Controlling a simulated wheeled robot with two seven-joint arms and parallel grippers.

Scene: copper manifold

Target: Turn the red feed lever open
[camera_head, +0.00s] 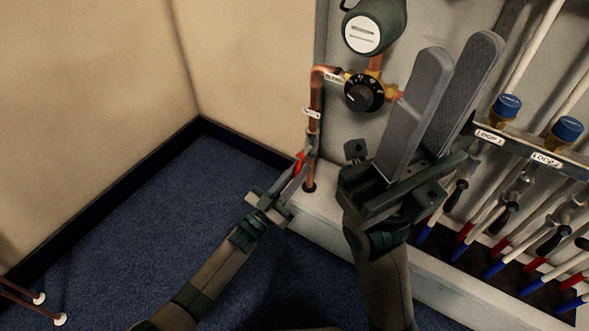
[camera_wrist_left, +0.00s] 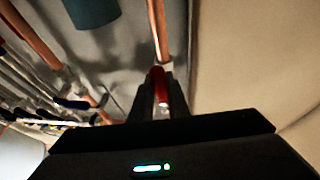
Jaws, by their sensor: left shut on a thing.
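The red feed lever (camera_head: 299,163) is on the vertical copper feed pipe (camera_head: 315,95), low at the corner of the manifold. My left gripper (camera_head: 300,168) is at the lever, with its fingers closed around the red handle. In the left wrist view the red lever (camera_wrist_left: 160,86) shows between the fingertips, in front of the copper pipe (camera_wrist_left: 157,25). The fingers hide part of the lever and the valve body. My right gripper (camera_head: 455,95) is raised in front of the manifold, its two long grey fingers apart with nothing between them.
A black dial (camera_head: 364,92) and a dark green vessel (camera_head: 377,22) sit above and right of the lever. Blue-capped valves (camera_head: 507,107) and several loop pipes with black handles stand at the right.

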